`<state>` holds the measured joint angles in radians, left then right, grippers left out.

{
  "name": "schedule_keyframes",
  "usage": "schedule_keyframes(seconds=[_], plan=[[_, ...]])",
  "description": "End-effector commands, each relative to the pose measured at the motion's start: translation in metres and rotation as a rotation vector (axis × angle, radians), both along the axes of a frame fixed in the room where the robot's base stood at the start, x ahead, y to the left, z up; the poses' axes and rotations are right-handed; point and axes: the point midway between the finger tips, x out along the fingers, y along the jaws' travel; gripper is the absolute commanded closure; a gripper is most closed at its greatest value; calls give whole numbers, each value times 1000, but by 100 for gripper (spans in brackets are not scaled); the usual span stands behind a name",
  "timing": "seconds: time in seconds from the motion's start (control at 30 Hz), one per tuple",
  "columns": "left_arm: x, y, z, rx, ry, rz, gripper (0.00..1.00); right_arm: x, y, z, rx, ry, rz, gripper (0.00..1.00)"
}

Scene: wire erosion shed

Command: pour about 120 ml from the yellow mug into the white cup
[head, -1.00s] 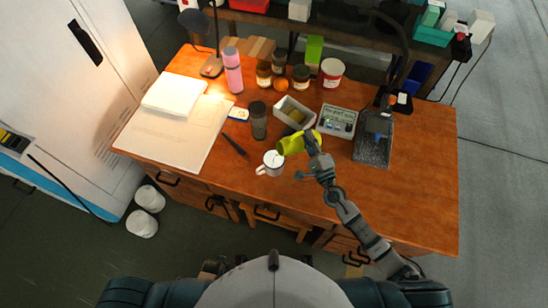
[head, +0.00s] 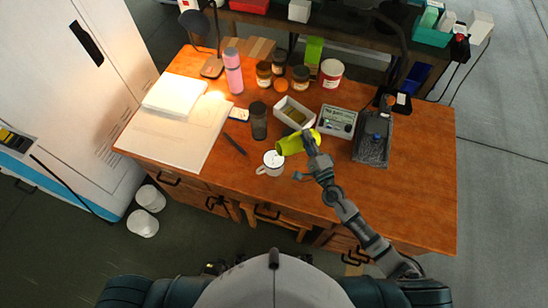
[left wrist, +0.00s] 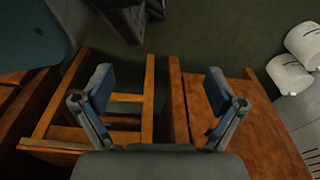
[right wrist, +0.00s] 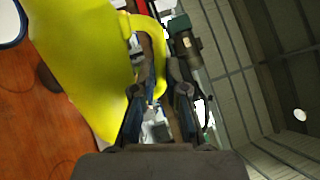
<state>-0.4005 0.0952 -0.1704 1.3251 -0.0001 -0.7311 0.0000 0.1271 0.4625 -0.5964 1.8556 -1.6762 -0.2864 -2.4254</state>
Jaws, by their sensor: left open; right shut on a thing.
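The yellow mug (head: 287,146) is tilted over to the left, its mouth end just above and right of the white cup (head: 271,164). The white cup stands upright on the desk with its handle to the left. My right gripper (head: 308,141) is shut on the yellow mug at its handle side. In the right wrist view the mug (right wrist: 85,60) fills the left, its handle at the fingers (right wrist: 163,85), and part of a white rim shows at top left. No stream of liquid is discernible. My left gripper (left wrist: 160,82) is open and empty, below the desk level.
A pen (head: 235,144) and papers (head: 170,135) lie left. The desk's front right is clear.

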Motion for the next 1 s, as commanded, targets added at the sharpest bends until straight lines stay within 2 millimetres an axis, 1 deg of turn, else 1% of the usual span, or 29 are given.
schedule_keyframes(seconds=[0.17, 0.53, 1.0], plan=[[-3, 0, -2, 1, 4, -1, 5, 1, -1, 3, -11, -8, -1, 100], [-16, 2, -10, 2, 18, -2, 5, 1, -1, 5, -33, -19, 0, 100], [-26, 3, -15, 3, 23, -2, 5, 0, 0, 8, -62, -32, 0, 100]])
